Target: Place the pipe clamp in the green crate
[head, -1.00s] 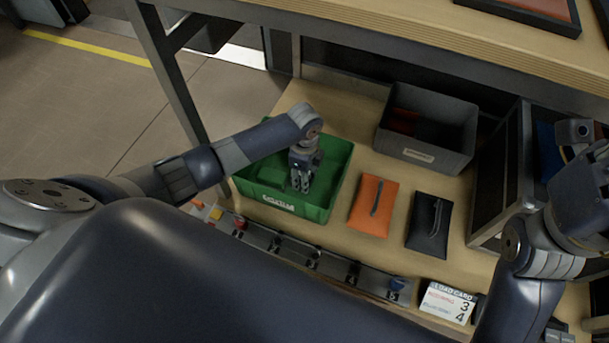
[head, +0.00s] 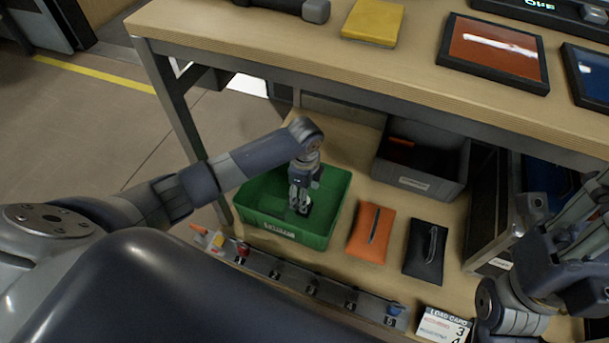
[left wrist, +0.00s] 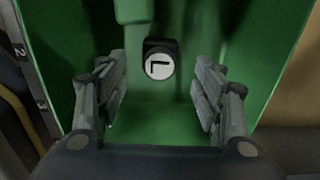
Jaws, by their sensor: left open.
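The green crate (head: 253,221) stands on the lower wooden shelf. It also fills most of the left wrist view (left wrist: 55,45). My left gripper (head: 299,204) points down inside the crate, toward its right side. Its two fingers (left wrist: 160,105) are spread apart, with nothing between the tips. A small dark item with a round white face and a black L-shaped mark (left wrist: 159,66) is in the crate, just beyond the fingers and apart from them. I cannot tell if it is the pipe clamp.
An orange pouch (head: 371,233) and a black pouch (head: 425,252) lie right of the crate. A grey bin (head: 419,183) stands behind them. A numbered rail (head: 318,289) runs along the front, with a load card (head: 443,325) at its right. The upper bench (head: 330,62) overhangs the back.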

